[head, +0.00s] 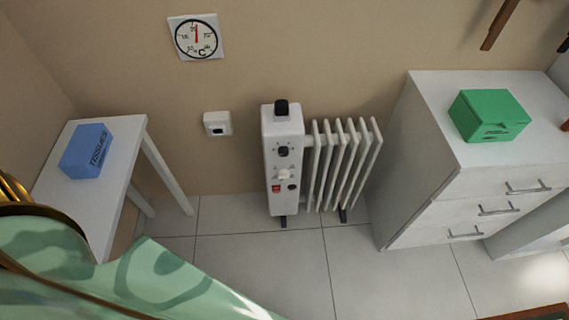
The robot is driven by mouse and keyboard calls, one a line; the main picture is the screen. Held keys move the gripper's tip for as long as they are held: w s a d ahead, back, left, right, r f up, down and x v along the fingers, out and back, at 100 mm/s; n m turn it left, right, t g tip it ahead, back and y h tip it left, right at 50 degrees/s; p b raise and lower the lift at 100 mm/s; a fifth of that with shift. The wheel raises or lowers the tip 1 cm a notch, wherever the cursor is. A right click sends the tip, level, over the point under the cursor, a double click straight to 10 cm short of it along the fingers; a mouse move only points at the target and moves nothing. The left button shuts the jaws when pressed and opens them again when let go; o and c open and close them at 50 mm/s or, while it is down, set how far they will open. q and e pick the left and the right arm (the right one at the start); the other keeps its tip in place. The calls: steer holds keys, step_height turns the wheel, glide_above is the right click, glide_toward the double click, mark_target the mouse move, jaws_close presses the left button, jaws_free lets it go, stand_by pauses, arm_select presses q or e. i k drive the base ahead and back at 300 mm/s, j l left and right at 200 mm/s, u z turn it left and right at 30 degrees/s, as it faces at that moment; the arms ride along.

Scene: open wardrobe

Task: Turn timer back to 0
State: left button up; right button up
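A white oil radiator (344,170) stands on the floor against the wall, in the middle of the head view. Its control panel (270,160) faces me. The panel carries a dark upper dial (283,151), a white lower knob (284,174), a red switch (276,188) and a small dark round part (292,187). I cannot tell which of these is the timer, and the dial markings are too small to read. Neither of my grippers is in view, and nothing touches the radiator's controls.
A white side table with a blue tissue box (86,151) stands left. A white drawer cabinet (437,150) with a green box (488,116) stands right. A green patterned cover (120,280) fills the lower left. Tiled floor (375,282) is clear before the radiator.

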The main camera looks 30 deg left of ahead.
mark_target(283, 173)
steer(key=u, duration=0.7)
steer(key=i+l+u, duration=0.15)
steer(key=l+u, duration=0.3)
steer(key=l, duration=0.15)
steer(key=l+u, duration=0.55)
steer(key=l, duration=1.15)
